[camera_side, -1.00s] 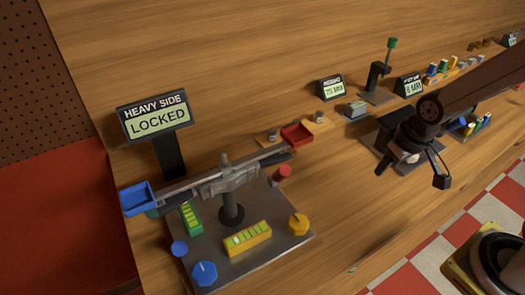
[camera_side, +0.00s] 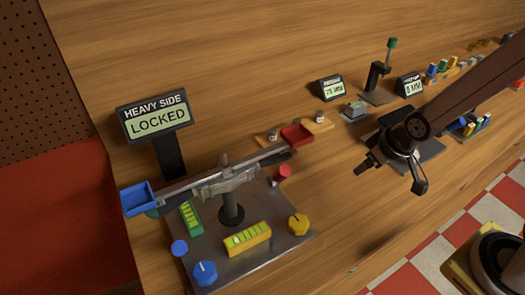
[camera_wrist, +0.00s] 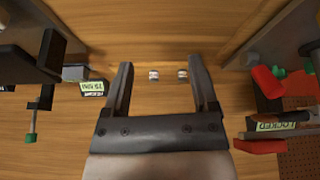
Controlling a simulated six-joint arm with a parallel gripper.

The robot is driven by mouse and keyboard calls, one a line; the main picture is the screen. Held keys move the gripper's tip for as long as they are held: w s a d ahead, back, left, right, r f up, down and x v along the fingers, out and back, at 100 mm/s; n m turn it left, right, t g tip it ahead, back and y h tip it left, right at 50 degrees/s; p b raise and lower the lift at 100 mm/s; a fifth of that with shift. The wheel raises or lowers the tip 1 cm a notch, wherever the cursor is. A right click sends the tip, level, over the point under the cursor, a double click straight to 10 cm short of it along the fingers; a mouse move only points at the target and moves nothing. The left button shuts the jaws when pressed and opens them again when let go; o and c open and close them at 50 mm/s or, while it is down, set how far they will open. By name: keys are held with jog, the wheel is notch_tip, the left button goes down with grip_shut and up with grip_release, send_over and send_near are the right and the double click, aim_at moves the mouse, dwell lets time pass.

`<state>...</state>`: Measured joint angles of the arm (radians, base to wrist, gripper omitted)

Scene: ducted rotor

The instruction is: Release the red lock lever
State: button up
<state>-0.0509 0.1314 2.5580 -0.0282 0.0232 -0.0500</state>
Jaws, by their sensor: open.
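The red lever knob (camera_side: 282,172) stands at the back right of the metal balance rig's base plate (camera_side: 262,257), beside the tilted beam (camera_side: 195,186). The sign (camera_side: 158,119) behind the rig reads "HEAVY SIDE LOCKED". My gripper (camera_side: 391,178) is open and empty above the bench, well to the right of the knob and not touching it. In the wrist view my gripper (camera_wrist: 161,68) has its fingers apart. A red piece (camera_wrist: 267,82) and the sign (camera_wrist: 276,126) show at the right there; I cannot tell whether that red piece is the knob.
A blue tray (camera_side: 138,197) and red tray (camera_side: 297,134) sit by the beam ends. The rig carries blue and yellow knobs (camera_side: 299,224) and green and yellow blocks (camera_side: 247,237). Two small metal weights (camera_wrist: 153,75) lie beyond my fingers. Bare wood separates my gripper from the rig.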

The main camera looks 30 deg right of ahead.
jog(key=w+a+f+n+t+y, duration=0.2)
jog(key=w+a+f+n+t, duration=0.15)
jog(key=w+a+t, duration=0.2)
jog(key=n+t+y, duration=0.4)
jog(key=t+y, duration=0.1)
jog(key=y, duration=0.2)
send_near(284, 172)
jog(key=shift+w+a+f, duration=0.1)
jog(key=shift+w+f, duration=0.35)
jog(key=shift+w, duration=0.35)
jog(key=shift+w+a+f, duration=0.1)
jog(key=shift+w+f, duration=0.4)
jog(key=shift+w, duration=0.3)
jog(key=shift+w, duration=0.1)
jog(key=shift+x, duration=3.8)
grip_shut()
